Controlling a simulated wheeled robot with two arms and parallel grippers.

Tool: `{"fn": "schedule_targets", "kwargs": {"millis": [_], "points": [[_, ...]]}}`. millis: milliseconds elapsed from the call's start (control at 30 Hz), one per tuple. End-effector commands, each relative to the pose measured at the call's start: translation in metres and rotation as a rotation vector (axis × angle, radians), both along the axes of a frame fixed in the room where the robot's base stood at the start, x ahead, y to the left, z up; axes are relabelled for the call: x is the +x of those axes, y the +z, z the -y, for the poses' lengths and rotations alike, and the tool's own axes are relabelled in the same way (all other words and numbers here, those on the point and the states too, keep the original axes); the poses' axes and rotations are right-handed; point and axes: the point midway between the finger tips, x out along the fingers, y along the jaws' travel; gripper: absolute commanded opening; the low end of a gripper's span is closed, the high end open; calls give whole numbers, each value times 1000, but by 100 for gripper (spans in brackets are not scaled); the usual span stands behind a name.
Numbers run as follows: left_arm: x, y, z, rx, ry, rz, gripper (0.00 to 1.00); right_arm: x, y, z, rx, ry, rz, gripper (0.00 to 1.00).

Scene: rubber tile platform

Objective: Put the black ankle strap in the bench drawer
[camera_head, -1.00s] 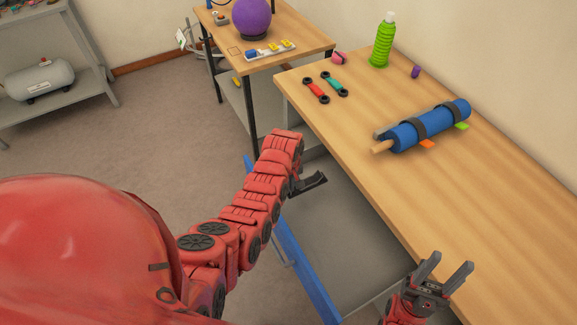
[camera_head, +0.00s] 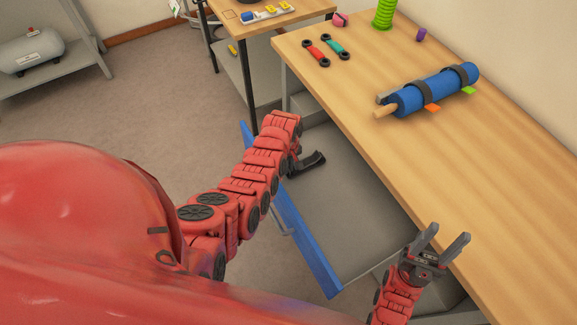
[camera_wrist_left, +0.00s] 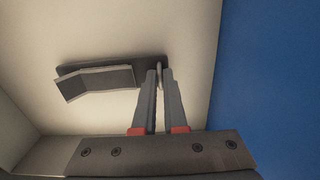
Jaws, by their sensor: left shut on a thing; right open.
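The black ankle strap (camera_head: 311,163) is held by my left gripper (camera_head: 296,160), which is shut on one end of it. In the left wrist view the strap (camera_wrist_left: 95,82) sticks out to the left of the two closed fingers (camera_wrist_left: 160,80). The bench drawer (camera_head: 345,200) is pulled open, with a blue front and a grey floor. The strap is over the drawer's interior, behind the blue front (camera_wrist_left: 268,80). I cannot tell whether it touches the floor. My right gripper (camera_head: 448,240) is open and empty by the bench's front edge.
A smaller table (camera_head: 290,22) stands behind. The drawer floor looks otherwise empty.

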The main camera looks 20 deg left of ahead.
Motion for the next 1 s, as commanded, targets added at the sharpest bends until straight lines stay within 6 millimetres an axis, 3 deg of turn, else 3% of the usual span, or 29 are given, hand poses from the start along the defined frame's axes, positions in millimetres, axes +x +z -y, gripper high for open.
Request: {"fn": "schedule_targets", "kwargs": {"millis": [633,667,833,1000], "points": [[0,-8,0,1,0,1,0,0,-7,0,0,0,0,50],[0,-7,0,1,0,1,15,0,-6,0,0,0,0,50],[0,-7,0,0,0,0,44,0,-6,0,0,0,0,50],[0,-7,0,0,0,0,44,0,-6,0,0,0,0,50]]}}
